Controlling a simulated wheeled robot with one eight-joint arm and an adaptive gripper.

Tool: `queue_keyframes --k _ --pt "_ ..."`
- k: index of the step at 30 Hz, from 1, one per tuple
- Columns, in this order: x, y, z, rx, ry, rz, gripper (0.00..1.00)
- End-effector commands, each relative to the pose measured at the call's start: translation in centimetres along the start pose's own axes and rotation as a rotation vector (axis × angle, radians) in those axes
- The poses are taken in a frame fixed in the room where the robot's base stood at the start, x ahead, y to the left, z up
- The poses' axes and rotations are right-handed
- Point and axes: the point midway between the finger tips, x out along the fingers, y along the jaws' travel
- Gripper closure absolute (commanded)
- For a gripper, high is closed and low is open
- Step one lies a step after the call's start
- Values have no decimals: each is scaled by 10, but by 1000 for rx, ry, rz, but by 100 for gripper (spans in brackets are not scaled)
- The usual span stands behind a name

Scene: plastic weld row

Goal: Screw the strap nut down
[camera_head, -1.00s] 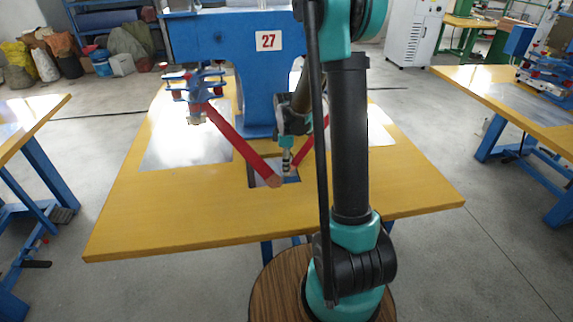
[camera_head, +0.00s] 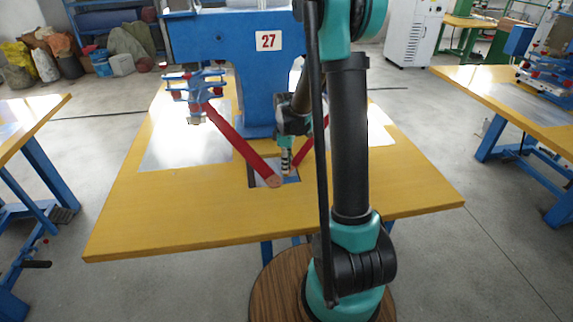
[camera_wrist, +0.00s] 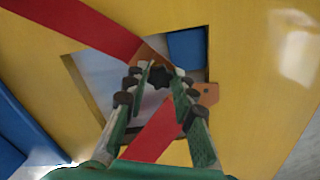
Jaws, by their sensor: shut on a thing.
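The strap nut (camera_wrist: 160,77) is a small dark, star-shaped knob, seen in the wrist view between the fingertips of my gripper (camera_wrist: 159,80). My gripper is shut on it from both sides. In the head view my gripper (camera_head: 286,170) points down over the cut-out in the yellow table, and the nut cannot be made out. One red strap (camera_wrist: 80,22) comes in from the upper left with a brown end by the nut. Another red strap (camera_wrist: 152,130) passes below between the fingers. A brown, holed end (camera_wrist: 208,94) shows to the right of the fingers.
The yellow table (camera_head: 200,225) is clear in front of the cut-out. A blue machine frame (camera_head: 215,45) marked 27 stands behind it. A blue clamp fixture (camera_head: 195,88) sits at the left strap's upper end. Other yellow tables stand left and right.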

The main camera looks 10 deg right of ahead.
Motion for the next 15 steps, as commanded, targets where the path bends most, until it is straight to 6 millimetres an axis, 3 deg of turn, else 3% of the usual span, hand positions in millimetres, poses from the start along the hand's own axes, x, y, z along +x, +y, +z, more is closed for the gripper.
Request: queue_keyframes --k 15 --pt "0 0 0 650 1 0 100"
